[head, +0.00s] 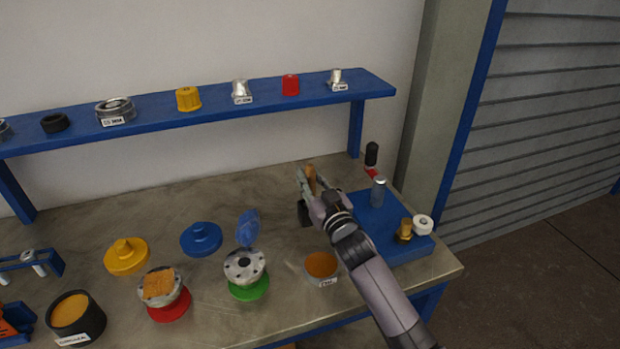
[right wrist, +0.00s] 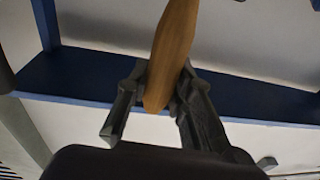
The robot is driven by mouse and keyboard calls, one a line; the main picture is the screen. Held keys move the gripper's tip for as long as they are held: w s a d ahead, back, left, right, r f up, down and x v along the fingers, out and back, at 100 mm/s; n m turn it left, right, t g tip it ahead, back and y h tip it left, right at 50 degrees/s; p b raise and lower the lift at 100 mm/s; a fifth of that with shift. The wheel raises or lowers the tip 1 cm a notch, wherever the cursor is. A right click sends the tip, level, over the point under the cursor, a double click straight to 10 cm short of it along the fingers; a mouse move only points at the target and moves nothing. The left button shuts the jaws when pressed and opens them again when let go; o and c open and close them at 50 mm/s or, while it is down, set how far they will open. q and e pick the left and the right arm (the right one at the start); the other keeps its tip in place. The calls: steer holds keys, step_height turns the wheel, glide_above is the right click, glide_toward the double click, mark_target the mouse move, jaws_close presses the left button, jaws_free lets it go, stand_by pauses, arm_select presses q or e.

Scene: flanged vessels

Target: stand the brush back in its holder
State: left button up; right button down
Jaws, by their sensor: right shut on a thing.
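The brush shows as a tan wooden handle (head: 311,178) between the fingers of my right gripper (head: 308,184), over the back of the bench. In the right wrist view the wooden handle (right wrist: 172,55) runs up from between the fingers of the right gripper (right wrist: 158,95), which is shut on it. The brush's bristles cannot be made out. A small dark block-like thing (head: 304,214) shows just below the gripper; I cannot tell whether it is the holder. My left gripper is not in view.
A blue tray (head: 372,212) with fittings lies right of my gripper. A blue shelf (head: 215,108) runs along the wall behind. Flanges (head: 244,266), a shallow orange-filled dish (head: 321,266) and a black pot (head: 77,316) stand in front. Bare bench lies left of the gripper.

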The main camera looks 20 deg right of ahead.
steer(key=c, duration=1.4)
jaws_free()
steer(key=shift+f, duration=0.1)
steer(key=s, duration=0.4)
steer(key=s+d, duration=0.1)
steer(key=s, duration=0.3)
steer(key=s+f+b, duration=0.1)
steer(key=s, duration=0.2)
steer(key=shift+s+d, duration=0.15)
steer(key=shift+s, duration=0.25)
